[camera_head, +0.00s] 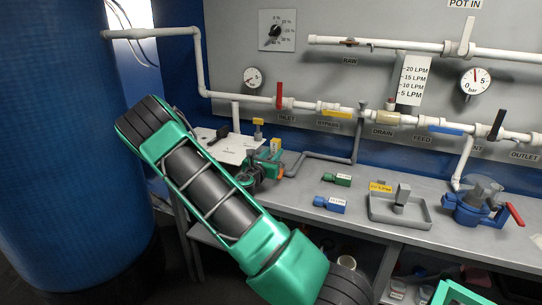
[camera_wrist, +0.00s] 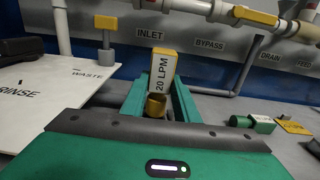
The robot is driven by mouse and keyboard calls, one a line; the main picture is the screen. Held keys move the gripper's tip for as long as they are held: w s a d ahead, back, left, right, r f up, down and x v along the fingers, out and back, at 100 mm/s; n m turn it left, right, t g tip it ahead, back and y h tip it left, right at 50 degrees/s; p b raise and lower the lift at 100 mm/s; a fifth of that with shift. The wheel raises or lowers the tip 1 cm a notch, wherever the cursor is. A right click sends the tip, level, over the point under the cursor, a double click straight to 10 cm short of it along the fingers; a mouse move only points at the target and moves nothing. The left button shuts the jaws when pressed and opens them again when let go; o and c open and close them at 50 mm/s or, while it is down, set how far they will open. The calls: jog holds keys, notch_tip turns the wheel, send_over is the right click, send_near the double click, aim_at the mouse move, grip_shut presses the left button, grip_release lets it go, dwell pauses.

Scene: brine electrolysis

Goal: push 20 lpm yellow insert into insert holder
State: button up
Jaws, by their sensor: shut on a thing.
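The yellow insert (camera_head: 275,146), labelled 20 LPM, stands roughly upright at my gripper (camera_head: 266,163) in the head view. In the wrist view my gripper (camera_wrist: 155,100) is shut on this insert (camera_wrist: 163,72), with green fingers on either side. The label faces the camera, and a gold round end shows below it between the fingers. The insert's far side is hidden. I cannot clearly pick out the insert holder, and cannot tell whether the insert touches it.
A green insert (camera_head: 337,180), a blue insert (camera_head: 330,204) and a yellow tag (camera_head: 380,187) lie to the right. A grey pipe (camera_head: 325,156) runs behind my gripper. A white board (camera_head: 232,150) lies left.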

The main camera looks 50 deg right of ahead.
jog(key=shift+f, duration=2.3)
dwell(2.9)
jog(key=o, duration=1.1)
jog(key=shift+o, duration=0.2)
jog(key=v, duration=1)
jog(key=shift+s+a+f, duration=0.1)
jog(key=shift+a, duration=0.25)
